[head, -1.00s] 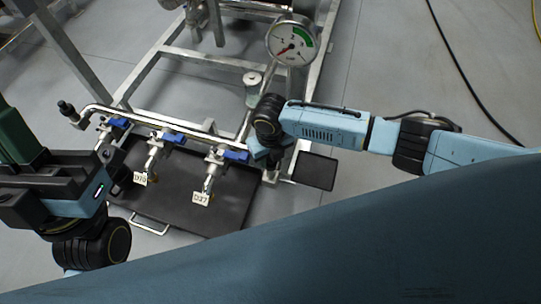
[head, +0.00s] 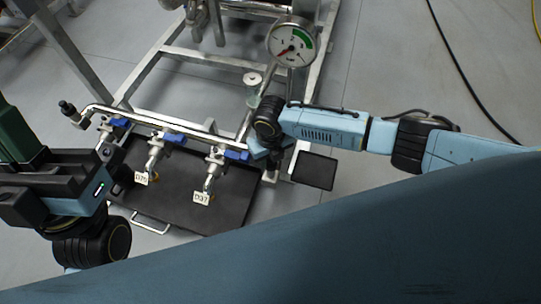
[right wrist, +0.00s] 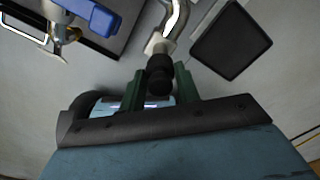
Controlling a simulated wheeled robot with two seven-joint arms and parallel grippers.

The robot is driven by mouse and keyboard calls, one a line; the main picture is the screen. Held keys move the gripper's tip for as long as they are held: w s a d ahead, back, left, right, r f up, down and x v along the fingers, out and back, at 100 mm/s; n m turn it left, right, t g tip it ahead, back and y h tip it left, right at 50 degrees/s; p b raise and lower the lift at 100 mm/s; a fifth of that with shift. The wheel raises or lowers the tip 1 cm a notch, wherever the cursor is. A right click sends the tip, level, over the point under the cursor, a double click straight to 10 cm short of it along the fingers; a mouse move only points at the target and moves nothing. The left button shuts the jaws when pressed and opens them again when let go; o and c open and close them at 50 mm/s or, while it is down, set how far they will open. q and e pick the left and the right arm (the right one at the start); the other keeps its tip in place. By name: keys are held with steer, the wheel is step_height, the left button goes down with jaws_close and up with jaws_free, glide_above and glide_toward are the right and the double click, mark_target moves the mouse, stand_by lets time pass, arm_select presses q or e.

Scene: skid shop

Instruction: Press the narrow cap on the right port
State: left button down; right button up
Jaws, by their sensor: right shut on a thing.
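In the right wrist view a narrow black cap (right wrist: 159,80) sits between the green fingers of my right gripper (right wrist: 158,70), which is shut on it. The cap lines up with the right port (right wrist: 155,44), a pale fitting at the end of a bent steel pipe. Its far end meets the port or overlaps it in view; I cannot tell how far it is seated. In the head view my right wrist hides the cap and port. My left gripper (head: 15,135) is at the left edge, away from the port, its jaw gap unclear.
The pipe manifold carries several blue-handled valves (head: 236,154) and hanging tags above a black tray (head: 185,203). A black cap (head: 67,107) is at its left end. A gauge (head: 292,42) stands behind my right wrist. A small dark pad (head: 314,171) lies right of it.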

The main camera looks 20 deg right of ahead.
stand_by(0.3)
steer(key=o, duration=1)
steer(key=shift+o, duration=0.4)
steer(key=o, duration=0.4)
steer(key=shift+o, duration=0.2)
